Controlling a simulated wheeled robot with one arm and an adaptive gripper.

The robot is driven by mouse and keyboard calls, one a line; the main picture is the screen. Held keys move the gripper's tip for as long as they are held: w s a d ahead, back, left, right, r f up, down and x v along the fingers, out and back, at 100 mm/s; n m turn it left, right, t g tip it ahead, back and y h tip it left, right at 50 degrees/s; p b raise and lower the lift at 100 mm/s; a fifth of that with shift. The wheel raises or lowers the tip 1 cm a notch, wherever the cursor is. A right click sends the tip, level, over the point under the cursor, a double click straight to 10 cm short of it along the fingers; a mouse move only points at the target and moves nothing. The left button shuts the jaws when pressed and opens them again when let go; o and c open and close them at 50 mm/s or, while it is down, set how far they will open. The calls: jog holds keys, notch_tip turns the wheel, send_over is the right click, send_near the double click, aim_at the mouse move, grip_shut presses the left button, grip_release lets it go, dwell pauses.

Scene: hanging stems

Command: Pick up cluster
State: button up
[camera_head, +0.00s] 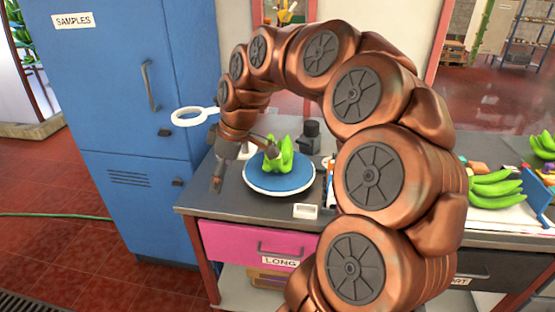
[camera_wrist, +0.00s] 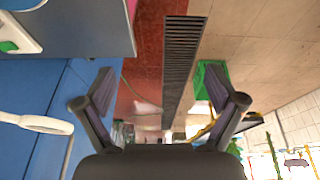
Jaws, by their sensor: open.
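A green banana cluster (camera_head: 285,158) stands on a round blue pad with a white rim (camera_head: 262,182) on the grey bench. My gripper (camera_head: 245,168) is open at the left of the cluster, its fingers spread. One finger is out to the left over the bench edge; the other reaches in front of the cluster, and I cannot tell whether it touches. In the wrist view my gripper (camera_wrist: 160,88) shows both fingers wide apart with nothing between them. The cluster does not show there.
A blue SAMPLES cabinet (camera_head: 125,110) stands left of the bench. A white ring (camera_head: 193,117) is behind my gripper. A dark jar (camera_head: 309,137) stands behind the pad. More green bananas (camera_head: 492,188) lie at the right. A pink LONG drawer (camera_head: 255,243) is below.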

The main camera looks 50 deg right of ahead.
jog(key=w+d+t, duration=0.1)
jog(key=w+d, duration=0.2)
jog(key=d, duration=0.8)
jog(key=t+h, duration=0.1)
jog(key=h, duration=0.1)
send_over(284, 163)
jog(key=s+a, duration=0.1)
jog(key=s, duration=0.1)
notch_tip(284, 163, down, 4)
jog(key=shift+n, duration=0.4)
jog(key=shift+w+a+p+x, duration=0.2)
jog(key=shift+p+x, duration=0.4)
jog(key=shift+x, duration=1.1)
jog(key=shift+w+a+p+x, duration=0.15)
jog(key=shift+p+x, duration=0.45)
jog(key=shift+x, duration=1.05)
jog(key=shift+s+a+y, duration=0.15)
jog(key=shift+a+y, duration=0.05)
jog(key=shift+y, duration=0.1)
jog(key=c, duration=1.5)
